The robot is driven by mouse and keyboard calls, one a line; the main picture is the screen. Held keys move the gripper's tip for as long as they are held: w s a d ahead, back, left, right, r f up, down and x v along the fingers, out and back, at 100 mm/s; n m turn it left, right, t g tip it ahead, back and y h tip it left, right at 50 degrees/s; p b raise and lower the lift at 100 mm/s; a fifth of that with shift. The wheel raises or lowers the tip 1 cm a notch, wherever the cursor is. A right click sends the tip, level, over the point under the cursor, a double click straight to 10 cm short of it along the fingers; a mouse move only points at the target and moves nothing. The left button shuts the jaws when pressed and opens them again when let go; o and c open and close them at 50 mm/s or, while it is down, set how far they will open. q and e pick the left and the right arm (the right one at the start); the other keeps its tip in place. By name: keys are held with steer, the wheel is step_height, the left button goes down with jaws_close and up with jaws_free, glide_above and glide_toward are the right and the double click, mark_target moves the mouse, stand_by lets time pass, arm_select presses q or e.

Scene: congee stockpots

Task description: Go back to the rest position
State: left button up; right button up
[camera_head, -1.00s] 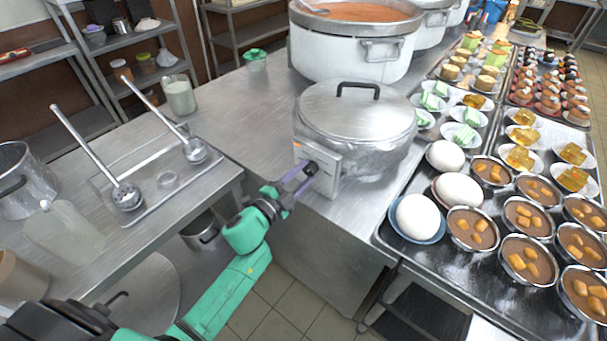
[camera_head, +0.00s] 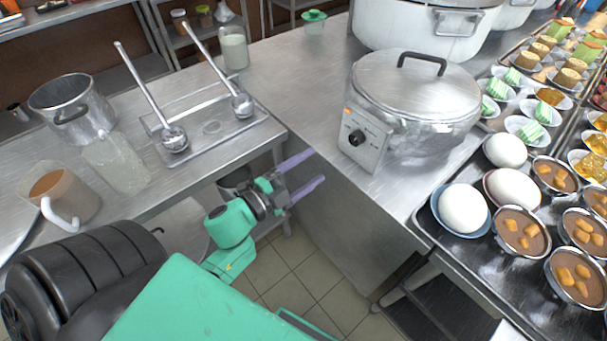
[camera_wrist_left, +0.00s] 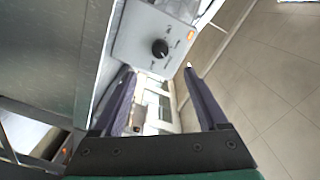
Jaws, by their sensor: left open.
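My left gripper (camera_head: 309,174) is open and empty. Its purple fingers stand apart in front of the counter's front edge, to the left of and below the cooker's control box (camera_head: 363,141). In the left wrist view the two dark fingers (camera_wrist_left: 160,88) are spread, with nothing between them in their grip. The control box with its black knob (camera_wrist_left: 160,48) shows beyond the fingertips, apart from them. The steel cooker (camera_head: 425,120) has its lid (camera_head: 417,83) on. My right gripper is in neither view.
A steel counter (camera_head: 310,110) carries the cooker and a large white pot (camera_head: 425,30). A side table at left holds two ladles on a tray (camera_head: 200,130), a pot (camera_head: 73,108) and jugs. Food trays (camera_head: 450,250) lie at right. Tiled floor (camera_head: 315,280) is open below.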

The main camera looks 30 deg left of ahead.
arm_select(q)
steer(key=shift+v, duration=0.95)
steer(key=shift+f, duration=0.1)
steer(key=s+a+f+n+g+y, duration=0.2)
steer(key=a+f+n+g+y, duration=0.15)
steer(key=f, duration=1.05)
steer(key=s+a+f+n+g+y, duration=0.25)
steer(key=f+n, duration=0.25)
steer(key=f, duration=1)
steer(key=s+f+n+g, duration=0.5)
steer(key=s+f+g, duration=0.4)
steer(key=s+f, duration=1.2)
steer(key=s, duration=0.3)
steer(key=shift+s+a+g+y, duration=0.2)
steer(key=shift+g+y, duration=0.1)
steer(key=shift+y, duration=0.1)
steer(key=shift+n, duration=0.25)
